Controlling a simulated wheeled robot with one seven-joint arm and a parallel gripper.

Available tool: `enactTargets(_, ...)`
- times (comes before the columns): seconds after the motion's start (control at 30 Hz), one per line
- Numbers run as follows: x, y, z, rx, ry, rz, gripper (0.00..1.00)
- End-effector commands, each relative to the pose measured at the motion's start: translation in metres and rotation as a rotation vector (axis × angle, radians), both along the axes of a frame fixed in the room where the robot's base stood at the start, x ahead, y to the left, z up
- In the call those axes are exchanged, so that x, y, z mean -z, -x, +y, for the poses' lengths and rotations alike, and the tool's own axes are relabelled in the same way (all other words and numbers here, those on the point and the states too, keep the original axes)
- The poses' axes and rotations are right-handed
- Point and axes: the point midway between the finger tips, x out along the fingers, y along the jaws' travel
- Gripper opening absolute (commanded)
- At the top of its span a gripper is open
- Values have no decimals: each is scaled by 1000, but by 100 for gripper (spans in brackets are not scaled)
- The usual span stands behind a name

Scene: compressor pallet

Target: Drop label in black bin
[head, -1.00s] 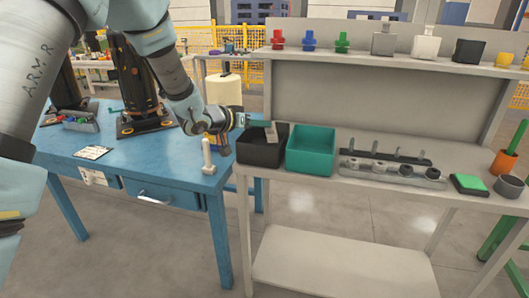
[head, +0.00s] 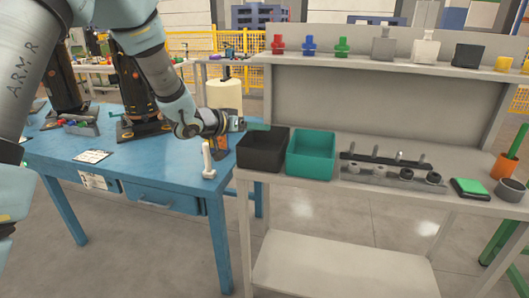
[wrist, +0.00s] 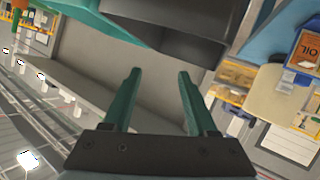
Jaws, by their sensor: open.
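The black bin (head: 263,158) stands at the left end of the grey workbench; it also shows in the wrist view (wrist: 176,42). My gripper (head: 257,127) is over the bin's back-left part, its green fingers pointing right. In the wrist view my gripper (wrist: 158,75) is open, with nothing between the two fingers. The label is not visible in either current view. The inside of the black bin is dark, and I cannot see what lies in it.
A teal bin (head: 311,158) stands right beside the black bin. A grey fixture with several pegs (head: 390,170) lies further right. A white post (head: 207,160) stands on the blue table (head: 150,175) at left. A shelf (head: 370,65) runs above the bench.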

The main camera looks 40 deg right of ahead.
Motion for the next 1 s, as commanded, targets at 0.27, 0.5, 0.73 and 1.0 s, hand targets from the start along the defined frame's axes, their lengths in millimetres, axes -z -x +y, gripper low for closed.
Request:
enactTargets(0.27,-20,2,53,-2,1,-2,58)
enactTargets(0.5,-30,4,77,0,-1,0,58)
enactTargets(0.73,-32,4,81,1,0,0,58)
enactTargets(1.0,-31,4,80,2,-1,0,58)
